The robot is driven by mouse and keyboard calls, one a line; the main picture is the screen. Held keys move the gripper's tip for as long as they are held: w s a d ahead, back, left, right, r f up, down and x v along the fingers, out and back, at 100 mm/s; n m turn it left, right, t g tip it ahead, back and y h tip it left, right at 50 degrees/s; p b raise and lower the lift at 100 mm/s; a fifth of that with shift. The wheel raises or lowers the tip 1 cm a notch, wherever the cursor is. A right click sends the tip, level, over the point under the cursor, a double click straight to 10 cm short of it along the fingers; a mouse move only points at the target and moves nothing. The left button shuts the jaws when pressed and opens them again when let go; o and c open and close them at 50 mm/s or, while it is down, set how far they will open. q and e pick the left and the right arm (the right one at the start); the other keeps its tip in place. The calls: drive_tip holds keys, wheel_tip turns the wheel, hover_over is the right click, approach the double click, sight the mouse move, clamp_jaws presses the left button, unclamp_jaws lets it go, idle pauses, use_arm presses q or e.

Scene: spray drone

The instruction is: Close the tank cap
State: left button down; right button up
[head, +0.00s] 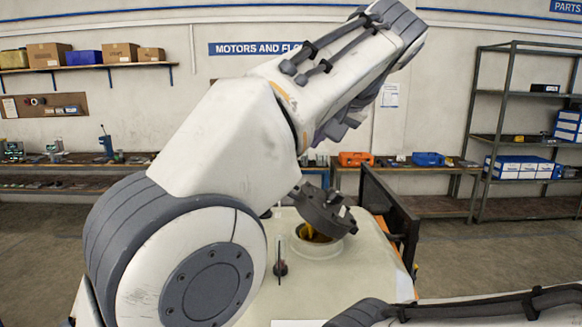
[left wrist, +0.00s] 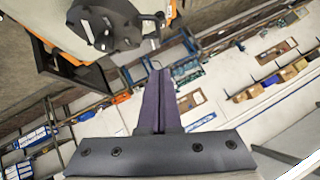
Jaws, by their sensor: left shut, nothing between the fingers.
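The tank cap (head: 322,210) is a dark round disc with raised lugs. It stands tilted open above the round filler opening (head: 342,247) of the pale tank (head: 360,285); yellow shows inside the opening. The cap also shows at the top left of the left wrist view (left wrist: 105,24). My left gripper (left wrist: 160,72) is shut and empty, its fingertips apart from the cap, below and right of it in that view. In the head view my left arm hides most or all of this gripper. My right gripper is not in view.
A dark upright panel (head: 392,215) stands right of the opening, and a thin dark rod (head: 280,262) rises on its left. Workbenches with orange and blue bins (head: 428,159) and a metal shelf (head: 530,139) stand far back. Open floor (head: 490,255) lies right of the tank.

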use_arm(q)
drive_tip(key=p+x, duration=0.1)
drive_tip(key=x, duration=0.9)
drive_tip(key=shift+s+p, duration=0.1)
drive_tip(key=shift+p, duration=0.3)
drive_tip(key=shift+s+a+f, duration=0.1)
drive_tip(key=shift+a+f, duration=0.25)
drive_tip(key=shift+f, duration=0.55)
drive_tip(key=shift+s+a+f, duration=0.1)
drive_tip(key=shift+a+f, duration=0.25)
drive_tip(key=shift+f, duration=0.5)
drive_tip(key=shift+w, duration=0.1)
